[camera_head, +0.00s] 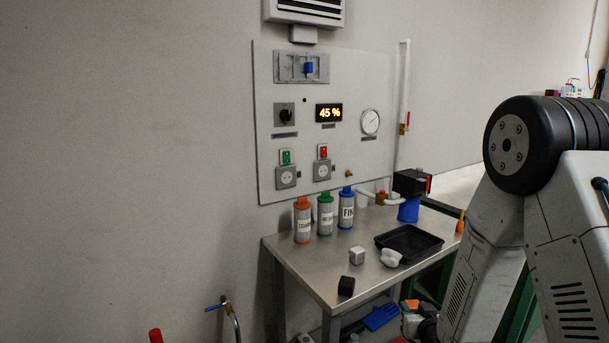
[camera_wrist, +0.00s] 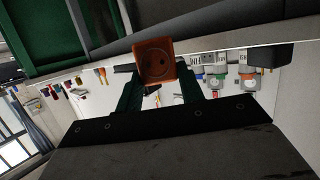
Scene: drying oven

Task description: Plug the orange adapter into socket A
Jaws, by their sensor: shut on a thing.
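The orange adapter (camera_wrist: 155,61) is in the wrist view, its round socket face towards the camera. My gripper (camera_wrist: 157,72) is shut on it, with the adapter between the two dark green fingertips. In the head view, two grey sockets sit low on the wall panel: the left one (camera_head: 286,177) under a green switch, the right one (camera_head: 322,171) under a red switch. Their labels are too small to read, so I cannot tell which is A. Both sockets look empty. I cannot clearly make out my gripper in the head view.
A metal table (camera_head: 310,272) stands below the panel. Orange-, green- and blue-capped bottles (camera_head: 325,215) stand in front of the sockets. Wall left of the panel is clear.

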